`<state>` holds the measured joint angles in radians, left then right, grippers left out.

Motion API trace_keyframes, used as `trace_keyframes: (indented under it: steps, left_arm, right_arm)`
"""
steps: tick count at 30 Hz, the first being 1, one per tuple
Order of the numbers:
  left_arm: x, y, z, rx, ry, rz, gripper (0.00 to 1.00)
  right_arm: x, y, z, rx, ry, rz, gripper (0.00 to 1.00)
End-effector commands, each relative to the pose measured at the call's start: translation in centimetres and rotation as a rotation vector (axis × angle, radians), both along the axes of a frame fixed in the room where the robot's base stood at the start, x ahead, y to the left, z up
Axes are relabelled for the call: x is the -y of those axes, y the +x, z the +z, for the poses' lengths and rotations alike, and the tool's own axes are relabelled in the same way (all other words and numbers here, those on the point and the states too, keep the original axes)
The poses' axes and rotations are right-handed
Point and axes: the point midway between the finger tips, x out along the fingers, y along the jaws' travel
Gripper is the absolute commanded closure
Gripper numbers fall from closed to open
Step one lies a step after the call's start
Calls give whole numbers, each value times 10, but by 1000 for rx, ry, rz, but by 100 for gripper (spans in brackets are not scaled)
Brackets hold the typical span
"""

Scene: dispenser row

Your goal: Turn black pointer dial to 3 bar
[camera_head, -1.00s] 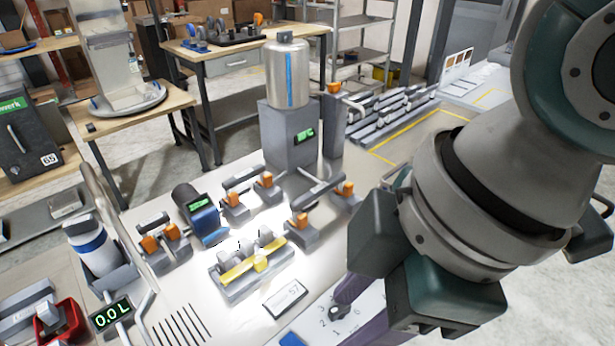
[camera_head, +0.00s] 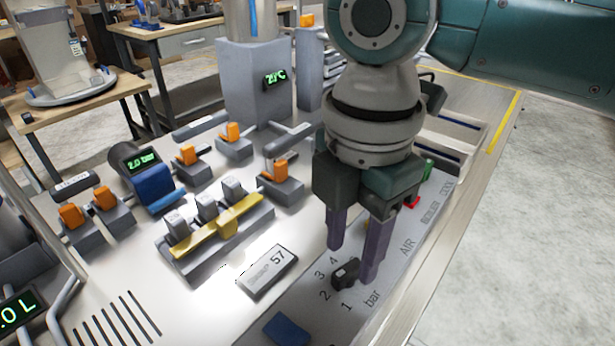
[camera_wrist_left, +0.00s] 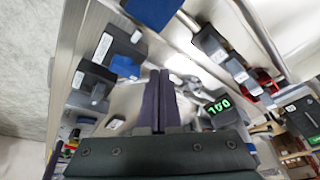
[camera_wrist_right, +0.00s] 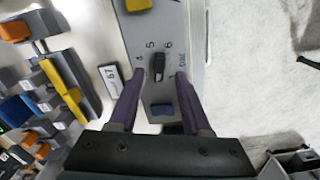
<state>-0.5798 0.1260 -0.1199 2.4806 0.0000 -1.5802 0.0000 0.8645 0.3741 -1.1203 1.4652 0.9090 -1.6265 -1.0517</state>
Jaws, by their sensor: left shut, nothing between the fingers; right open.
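The black pointer dial (camera_head: 345,272) sits on the grey panel (camera_head: 300,315) at the front right, with printed numbers around it and "bar" beside it. I cannot tell exactly which mark its pointer faces. My right gripper (camera_head: 352,262) points down at it, open, with one purple finger on either side in the picture. In the right wrist view the dial (camera_wrist_right: 158,65) lies between and just beyond the fingertips; no contact is clear. A display (camera_head: 142,162) on the black cylinder reads 2.0 bar. My left gripper (camera_wrist_left: 160,75) is shut and empty, seen only in the left wrist view.
A plate marked 57 (camera_head: 268,272) and a blue block (camera_head: 287,331) lie close to the dial. A yellow bar (camera_head: 228,228) and several orange-handled valves stand to the left. The panel's right edge borders open floor (camera_head: 530,220).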

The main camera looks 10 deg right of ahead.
Motion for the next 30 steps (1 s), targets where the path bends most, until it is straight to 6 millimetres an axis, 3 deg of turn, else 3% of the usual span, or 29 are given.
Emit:
trace_keyframes:
  steps: [6,16,27,30]
  left_arm:
    - [1,0,-3,-1,-5,4,100]
    - [3,0,-3,-1,-11,7,100]
    - [2,0,-4,-1,-9,5,100]
    - [2,0,-4,-1,-6,3,100]
  right_arm:
    - [-1,0,-27,0,1,0,51]
    - [0,0,-31,2,1,0,51]
    - [0,0,-31,1,2,0,93]
    - [0,0,-31,1,2,0,100]
